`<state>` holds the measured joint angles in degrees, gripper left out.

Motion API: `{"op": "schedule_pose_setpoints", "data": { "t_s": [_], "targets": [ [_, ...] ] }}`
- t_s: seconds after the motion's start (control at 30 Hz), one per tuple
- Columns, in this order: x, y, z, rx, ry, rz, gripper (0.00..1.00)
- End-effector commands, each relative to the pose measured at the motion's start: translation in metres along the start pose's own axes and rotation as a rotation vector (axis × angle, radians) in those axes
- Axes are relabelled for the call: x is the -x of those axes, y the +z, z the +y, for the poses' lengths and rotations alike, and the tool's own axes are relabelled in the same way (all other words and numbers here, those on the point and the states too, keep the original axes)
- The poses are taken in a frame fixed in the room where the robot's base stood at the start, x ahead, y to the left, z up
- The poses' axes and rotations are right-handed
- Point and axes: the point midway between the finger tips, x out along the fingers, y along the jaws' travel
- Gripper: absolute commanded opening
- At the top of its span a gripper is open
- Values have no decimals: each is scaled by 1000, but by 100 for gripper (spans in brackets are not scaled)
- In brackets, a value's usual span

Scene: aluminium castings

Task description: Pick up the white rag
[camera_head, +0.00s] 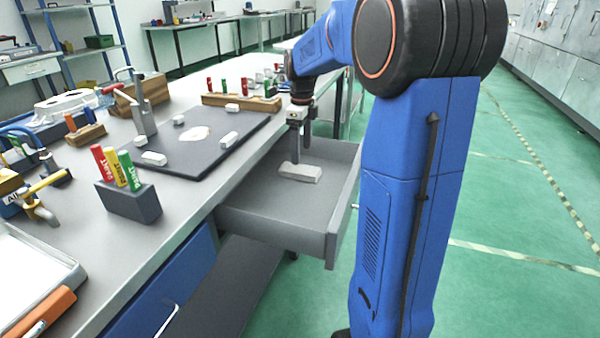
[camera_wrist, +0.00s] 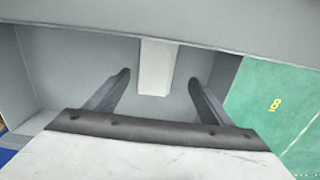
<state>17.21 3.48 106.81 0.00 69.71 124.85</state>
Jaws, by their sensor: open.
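The white rag (camera_head: 301,172) is a pale folded strip lying on the floor of the open drawer (camera_head: 270,232). In the wrist view the rag (camera_wrist: 157,68) lies beyond my fingertips, roughly centred between them, with its far end cut off by a grey edge. My gripper (camera_head: 301,155) points down into the drawer, just above or behind the rag; the exact height is hard to tell. In the wrist view my gripper (camera_wrist: 159,78) has its two dark fingers wide apart with nothing between them.
The drawer walls stand close around my gripper. On the bench, a dark plate (camera_head: 190,165) holds several white blocks and a pale patch. A dark holder with paint markers (camera_head: 130,203) stands at the bench's front. Green floor (camera_head: 500,200) is free at right.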

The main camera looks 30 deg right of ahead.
Motion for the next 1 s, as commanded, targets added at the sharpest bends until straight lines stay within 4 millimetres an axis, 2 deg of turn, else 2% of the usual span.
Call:
{"op": "schedule_pose_setpoints", "data": {
  "t_s": [0.27, 0.6, 0.9, 1.0],
  "targets": [
    [-18, 0, 3, 1, 1, 1, 75],
    [-58, 2, 8, 0, 1, 0, 75],
    [-61, 2, 8, 0, 0, 0, 75],
    [-61, 2, 8, 0, 0, 0, 51]
  ]
}}
